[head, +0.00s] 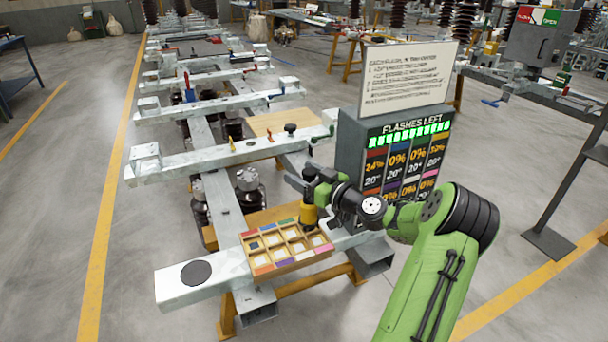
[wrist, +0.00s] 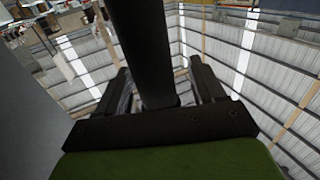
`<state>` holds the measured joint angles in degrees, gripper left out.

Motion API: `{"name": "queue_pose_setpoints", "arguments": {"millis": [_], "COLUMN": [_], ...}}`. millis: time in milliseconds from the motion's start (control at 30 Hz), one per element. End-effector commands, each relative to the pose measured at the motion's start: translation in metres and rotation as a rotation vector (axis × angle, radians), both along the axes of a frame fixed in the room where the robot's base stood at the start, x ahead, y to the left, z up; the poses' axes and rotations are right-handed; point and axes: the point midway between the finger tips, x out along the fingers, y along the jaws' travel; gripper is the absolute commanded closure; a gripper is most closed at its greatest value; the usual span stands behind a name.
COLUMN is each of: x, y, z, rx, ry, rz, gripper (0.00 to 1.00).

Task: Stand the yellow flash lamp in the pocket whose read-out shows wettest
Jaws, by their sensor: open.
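The yellow flash lamp (head: 309,215) stands upright at the back right corner of the wooden pocket tray (head: 290,266), at or in its back right pocket. Its base is partly hidden. My gripper (head: 311,190) is open at the lamp's upper part. In the wrist view a dark post (wrist: 146,55) lies between my two open fingers (wrist: 160,90), seemingly the lamp's dark upper part. The read-out board (head: 408,155) shows coloured columns: red 24%, blue 0%, green 0%, and an orange one whose figure is hard to read. Its lower rows are partly hidden by my arm.
The tray has two rows of pockets with coloured edge strips and pale squares inside. A black disc (head: 196,273) lies on the grey beam left of it. A white text sign (head: 406,78) stands above the board. Steel beams extend behind.

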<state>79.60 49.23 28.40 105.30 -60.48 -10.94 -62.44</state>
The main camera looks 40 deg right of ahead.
Motion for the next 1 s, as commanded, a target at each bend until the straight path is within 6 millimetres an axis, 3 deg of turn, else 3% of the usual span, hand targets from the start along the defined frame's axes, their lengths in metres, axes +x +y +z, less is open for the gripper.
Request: {"name": "queue_pose_setpoints", "arguments": {"millis": [400, 567, 733, 767, 867, 1000], "x": [-0.103, -0.117, -0.115, -0.112, -0.090, -0.072], "y": [-0.013, -0.013, -0.008, -0.002, 0.042, 0.140], "z": [0.000, 0.000, 0.000, 0.000, -0.004, -0.018], "rx": [0.002, 0.000, -0.002, -0.004, -0.017, -0.068], "ry": [0.002, 0.001, 0.014, 0.029, 0.155, 0.484], "rz": [-0.006, -0.002, 0.014, 0.030, 0.145, 0.332], "gripper": [0.31, 0.31, 0.31, 0.31, 0.31, 0.31]}}
